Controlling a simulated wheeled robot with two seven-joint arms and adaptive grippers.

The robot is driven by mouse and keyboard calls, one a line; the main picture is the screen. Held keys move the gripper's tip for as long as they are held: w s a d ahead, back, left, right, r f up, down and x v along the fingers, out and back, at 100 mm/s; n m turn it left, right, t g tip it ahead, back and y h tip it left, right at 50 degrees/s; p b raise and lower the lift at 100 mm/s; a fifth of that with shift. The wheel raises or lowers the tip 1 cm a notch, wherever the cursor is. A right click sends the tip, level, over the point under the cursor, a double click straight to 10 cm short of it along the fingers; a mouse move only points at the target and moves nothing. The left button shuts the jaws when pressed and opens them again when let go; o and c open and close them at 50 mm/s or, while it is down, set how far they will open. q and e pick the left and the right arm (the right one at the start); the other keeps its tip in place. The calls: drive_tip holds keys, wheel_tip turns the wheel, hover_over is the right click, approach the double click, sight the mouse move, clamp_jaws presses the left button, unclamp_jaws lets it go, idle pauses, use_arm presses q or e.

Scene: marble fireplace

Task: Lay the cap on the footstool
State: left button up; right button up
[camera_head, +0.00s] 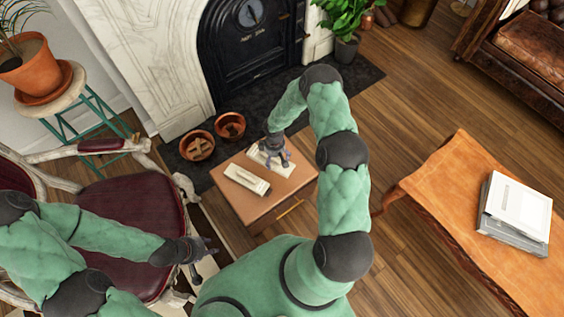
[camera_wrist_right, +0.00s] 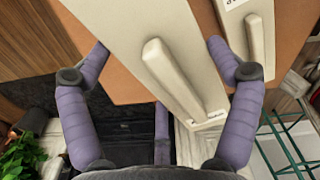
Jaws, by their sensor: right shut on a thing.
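My right gripper (camera_head: 274,158) is at the small low wooden table, its fingers pointing down. In the right wrist view it (camera_wrist_right: 163,55) is shut on a long cream block (camera_wrist_right: 125,25) with a raised bar along its face, one finger on each side. A second, similar cream block (camera_head: 246,180) lies on the table to the left; it also shows in the right wrist view (camera_wrist_right: 247,35). My left gripper (camera_head: 206,262) is open and empty, beside the dark red chair seat. I cannot make out a cap or a clear footstool.
The small table (camera_head: 250,206) stands before the marble fireplace (camera_head: 150,60). Two terracotta bowls (camera_head: 197,146) sit on the hearth. A red chair (camera_head: 135,220) is at left. An orange-brown table (camera_head: 450,200) at right holds books (camera_head: 515,210), with bare top in front.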

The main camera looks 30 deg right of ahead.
drive_tip(key=d+f, duration=0.1)
drive_tip(key=d+f+b, duration=0.1)
drive_tip(key=d+f, duration=0.1)
drive_tip(key=w+d+f+b, duration=0.1)
drive_tip(key=f, duration=0.1)
drive_tip(key=shift+d+f, duration=0.15)
drive_tip(key=shift+f, duration=0.1)
drive_tip(key=shift+w+d+f+b, duration=0.15)
drive_tip(key=shift+f+b, duration=0.25)
drive_tip(key=shift+f, duration=0.5)
drive_tip(key=shift+d+f+b, duration=0.15)
drive_tip(key=shift+f+b, duration=0.2)
drive_tip(key=shift+f, duration=0.5)
drive_tip(key=shift+f, duration=0.15)
drive_tip(key=o, duration=0.8)
drive_tip(key=shift+o, duration=0.4)
